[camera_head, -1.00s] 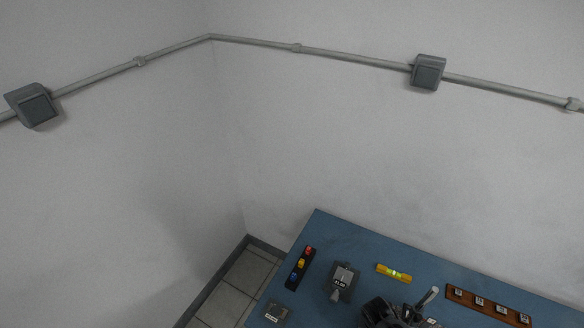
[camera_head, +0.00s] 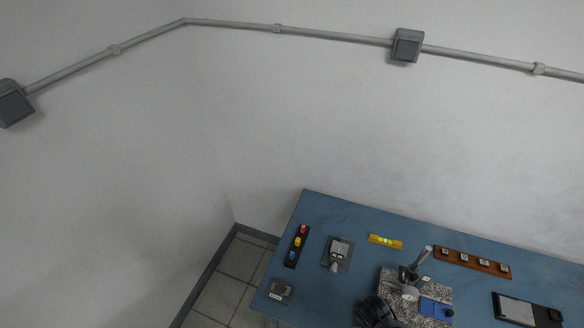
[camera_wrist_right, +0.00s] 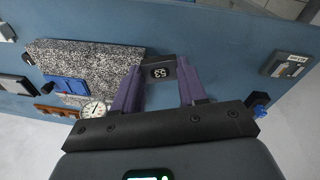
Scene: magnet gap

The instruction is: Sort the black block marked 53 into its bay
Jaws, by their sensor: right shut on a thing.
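The black block marked 53 (camera_wrist_right: 160,73) is between the purple fingers of my right gripper (camera_wrist_right: 162,80) in the right wrist view, which is shut on it. Blue tabletop shows beyond it. A grey labelled box (camera_wrist_right: 287,66) is apart to the right in that view; its label is too small to read. In the head view, labelled grey boxes stand at the left corner (camera_head: 279,290) and near the middle left (camera_head: 338,252) of the blue table. A dark part of my arm (camera_head: 375,311) shows at the bottom edge; the block is hidden there. My left gripper is not in view.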

